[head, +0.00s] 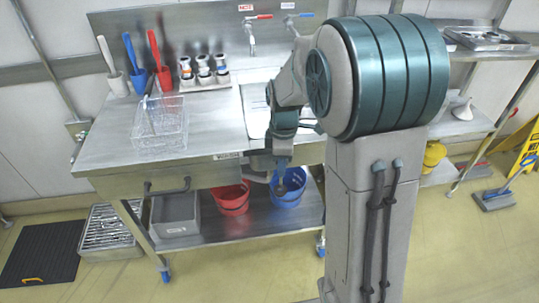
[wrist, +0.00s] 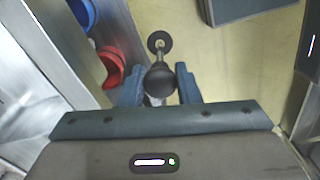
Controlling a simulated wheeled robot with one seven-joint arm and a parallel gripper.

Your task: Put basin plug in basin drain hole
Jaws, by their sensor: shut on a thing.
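My gripper (wrist: 160,88) is shut on the basin plug (wrist: 160,76), a dark round piece with a stem and a ring at its far end in the wrist view. In the head view my gripper (head: 279,182) hangs in front of the table's front edge, above the lower shelf and near the blue bucket. The basin (head: 257,108) is set in the steel table top, behind and above my gripper, and my arm covers much of it. The drain hole cannot be seen in either view.
A wire basket (head: 160,128) stands on the table top (head: 105,150) left of the basin. Red (head: 232,199) and blue (head: 288,191) buckets and a grey bin (head: 175,214) sit on the lower shelf. Taps (head: 250,38) rise behind the basin. Open floor lies in front.

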